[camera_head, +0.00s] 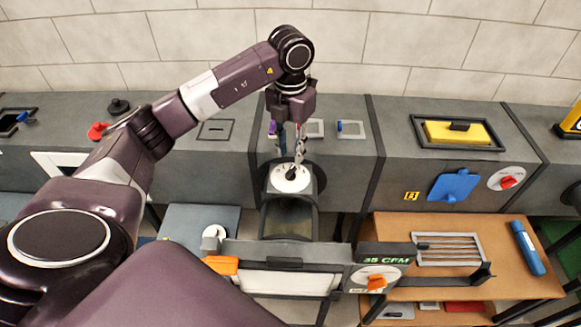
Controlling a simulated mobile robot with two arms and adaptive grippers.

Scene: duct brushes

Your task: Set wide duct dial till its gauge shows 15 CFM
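A lit gauge (386,260) reads 35 CFM in green. Below it is a round pale dial (359,278) with an orange knob (376,282) on the near grey duct. A second round white dial (290,179) with dark marks and a small dark knob sits farther back, on the end of a short duct. I cannot tell for certain which one is the wide duct dial. My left gripper (290,152) points down over the white dial, its fingers apart. Contact with the dark knob is unclear. My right gripper is not in view.
The near duct (240,251) carries an orange handle (221,265). A wooden table (391,228) at right holds a vent grille (448,249) and a blue tube (528,249). The long back duct holds a yellow brush panel (457,132), a blue plate (453,185) and a red-knobbed dial (506,178).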

